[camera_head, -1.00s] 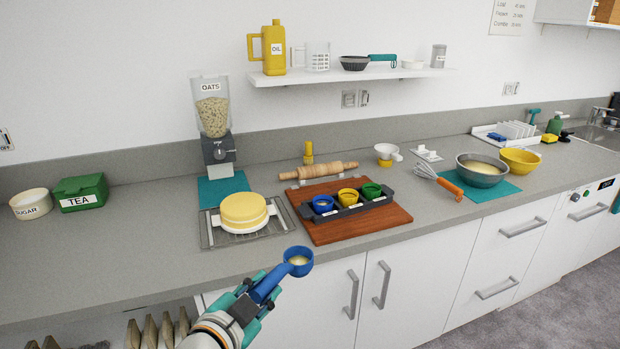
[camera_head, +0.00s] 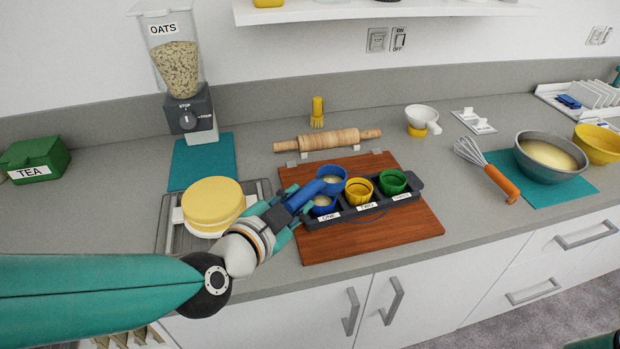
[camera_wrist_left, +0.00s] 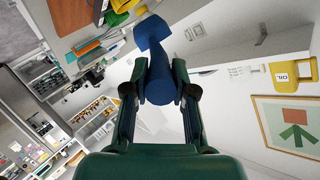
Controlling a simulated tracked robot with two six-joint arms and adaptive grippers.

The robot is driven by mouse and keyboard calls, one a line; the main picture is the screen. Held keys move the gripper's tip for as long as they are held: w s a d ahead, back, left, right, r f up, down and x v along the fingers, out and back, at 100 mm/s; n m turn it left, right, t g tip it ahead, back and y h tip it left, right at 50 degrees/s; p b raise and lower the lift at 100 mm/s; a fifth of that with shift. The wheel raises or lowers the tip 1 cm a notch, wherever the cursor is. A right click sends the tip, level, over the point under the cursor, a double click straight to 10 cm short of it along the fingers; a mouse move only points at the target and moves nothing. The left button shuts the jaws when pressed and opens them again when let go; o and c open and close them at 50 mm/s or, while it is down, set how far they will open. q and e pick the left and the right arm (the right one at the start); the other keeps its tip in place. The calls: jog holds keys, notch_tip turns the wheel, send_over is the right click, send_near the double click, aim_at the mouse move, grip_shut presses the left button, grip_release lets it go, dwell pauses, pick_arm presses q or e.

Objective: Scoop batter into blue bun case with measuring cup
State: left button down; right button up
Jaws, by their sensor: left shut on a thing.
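My left gripper (camera_head: 283,212) is shut on the handle of the blue measuring cup (camera_head: 331,180). Pale batter shows inside the cup, which is roughly level. The cup is over or just behind the blue bun case (camera_head: 322,208); the exact gap cannot be told. The grey mixing bowl (camera_head: 550,157) holds batter at the right.
The yellow case (camera_head: 359,191) and green case (camera_head: 393,183) share the tray on a wooden board (camera_head: 350,246). A yellow cake (camera_head: 213,203) stands left of the gripper. A rolling pin (camera_head: 328,140) lies behind. An orange-handled whisk (camera_head: 488,172) lies right.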

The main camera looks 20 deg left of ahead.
pick_arm(q)
jog(key=shift+w+a, duration=0.15)
pick_arm(e)
jog(key=shift+w+a, duration=0.2)
jog(key=shift+w, duration=0.05)
